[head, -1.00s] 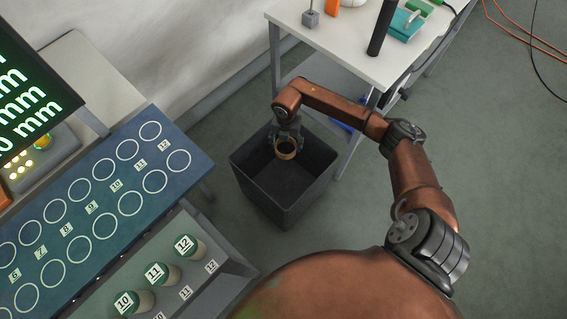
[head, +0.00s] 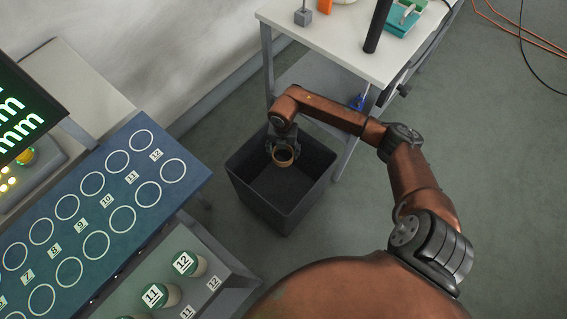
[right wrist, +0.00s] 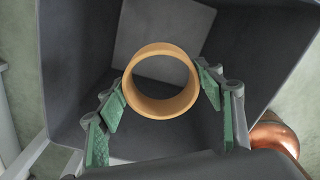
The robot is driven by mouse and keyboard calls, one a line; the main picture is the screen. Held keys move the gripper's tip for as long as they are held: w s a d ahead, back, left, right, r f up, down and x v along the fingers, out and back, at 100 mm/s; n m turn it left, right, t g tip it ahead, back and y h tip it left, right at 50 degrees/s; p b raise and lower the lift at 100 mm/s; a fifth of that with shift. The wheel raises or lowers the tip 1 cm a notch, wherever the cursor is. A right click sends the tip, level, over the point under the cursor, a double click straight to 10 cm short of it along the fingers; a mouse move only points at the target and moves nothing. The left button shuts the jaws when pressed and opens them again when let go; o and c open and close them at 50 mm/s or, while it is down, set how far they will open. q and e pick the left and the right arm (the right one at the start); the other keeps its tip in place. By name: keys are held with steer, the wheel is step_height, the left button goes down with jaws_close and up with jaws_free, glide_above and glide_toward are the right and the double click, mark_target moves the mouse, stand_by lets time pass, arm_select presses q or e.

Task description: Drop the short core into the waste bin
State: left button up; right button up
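The short core, a tan ring (head: 283,164), hangs over the open mouth of the dark grey waste bin (head: 255,197). My right gripper (head: 282,150) points down above the bin with the core between its fingertips. In the right wrist view the core (right wrist: 164,108) sits between the green-padded fingers (right wrist: 162,88), which appear to touch its outside on both sides. The bin's inner walls (right wrist: 75,75) and floor show around and below it, and the bin looks empty. My left gripper is not in view.
A white table (head: 340,45) with a black post (head: 378,25) stands behind the bin. Open floor lies to the right.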

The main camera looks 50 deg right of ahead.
steer(key=o, duration=0.5)
step_height(320, 180, up, 12)
steer(key=shift+f, duration=0.1)
stand_by(0.5)
